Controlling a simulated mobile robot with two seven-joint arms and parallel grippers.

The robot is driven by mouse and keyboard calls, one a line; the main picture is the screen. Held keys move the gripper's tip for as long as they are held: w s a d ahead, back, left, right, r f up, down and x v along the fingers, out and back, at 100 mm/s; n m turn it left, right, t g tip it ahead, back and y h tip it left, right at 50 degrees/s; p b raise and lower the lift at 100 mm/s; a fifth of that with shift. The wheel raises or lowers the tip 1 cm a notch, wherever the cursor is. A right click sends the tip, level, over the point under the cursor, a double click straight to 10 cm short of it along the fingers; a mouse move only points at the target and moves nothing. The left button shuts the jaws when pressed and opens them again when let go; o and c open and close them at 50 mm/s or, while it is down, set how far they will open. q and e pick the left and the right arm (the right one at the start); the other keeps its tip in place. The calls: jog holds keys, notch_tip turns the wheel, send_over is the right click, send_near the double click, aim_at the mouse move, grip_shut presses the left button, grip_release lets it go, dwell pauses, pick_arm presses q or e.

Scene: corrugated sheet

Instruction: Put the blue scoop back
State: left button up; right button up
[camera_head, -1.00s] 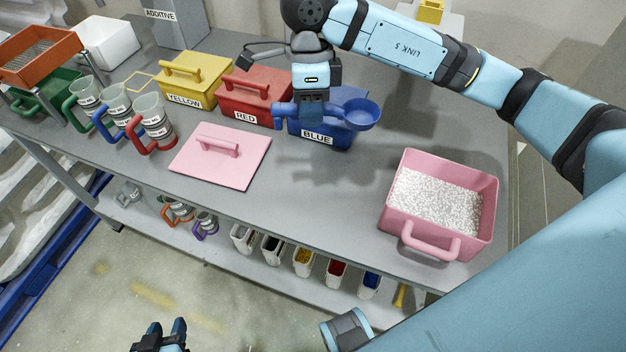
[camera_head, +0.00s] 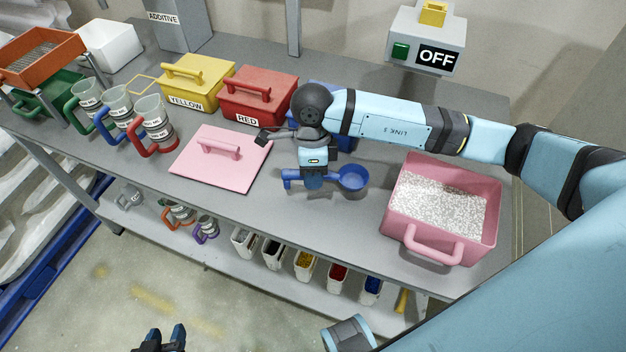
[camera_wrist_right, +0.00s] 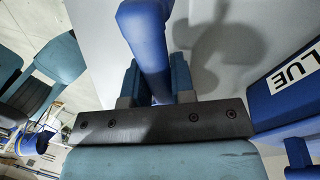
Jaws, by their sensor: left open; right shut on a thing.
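My right gripper (camera_head: 313,183) is shut on the handle of the blue scoop (camera_head: 354,177). The scoop's round bowl points right in the head view. In the right wrist view its blue handle (camera_wrist_right: 150,40) sits between the fingers, and the scoop's shadow falls on the grey surface, apart from it. The blue box (camera_head: 306,97) stands behind my right wrist and is mostly hidden by it. Its label edge and blue side show at the right of the right wrist view (camera_wrist_right: 285,92). My left gripper (camera_head: 167,339) is open and empty at the bottom edge.
The pink lid (camera_head: 195,172) lies flat left of the scoop. A pink bin (camera_head: 405,215) of white granules stands to the right. Red (camera_head: 255,108) and yellow (camera_head: 192,90) lidded boxes stand at the back, with measuring jugs (camera_head: 153,118) further left. Tabletop in front of the scoop is clear.

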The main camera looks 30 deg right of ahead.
jog(key=shift+w+x, duration=0.15)
jog(key=shift+x, duration=0.5)
jog(key=shift+w+x, duration=0.1)
jog(key=shift+x, duration=0.55)
jog(key=shift+d+f, duration=0.1)
jog(key=shift+f, duration=0.15)
jog(key=o, duration=0.9)
